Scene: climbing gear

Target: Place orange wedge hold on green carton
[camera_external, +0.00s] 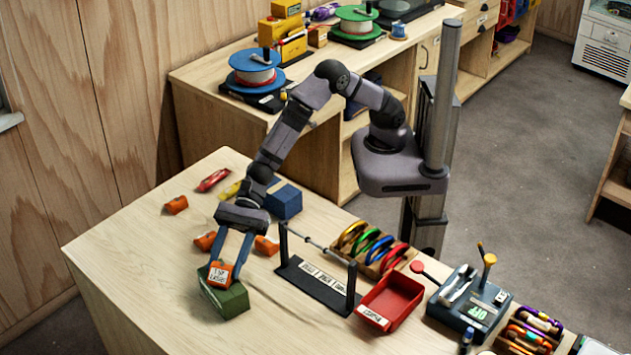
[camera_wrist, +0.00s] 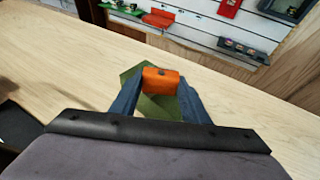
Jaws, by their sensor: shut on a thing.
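An orange wedge hold (camera_external: 220,274) with a white label is between the two blue fingers of my gripper (camera_external: 231,262). In the wrist view the orange hold (camera_wrist: 161,80) sits between the fingertips of my gripper (camera_wrist: 160,90), which is shut on it. The green carton (camera_external: 228,299) is directly below the hold, near the table's front left edge. In the wrist view, parts of the green carton (camera_wrist: 155,107) show behind and beside the hold. The hold appears to be at or just above the carton's top; I cannot tell whether they touch.
Other orange holds (camera_external: 176,205) lie on the wooden table, some close behind my gripper. A blue box (camera_external: 284,201) stands behind it. A black rack with a bar (camera_external: 316,284) and a red tray (camera_external: 390,300) stand to the right. The table left of the carton is clear.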

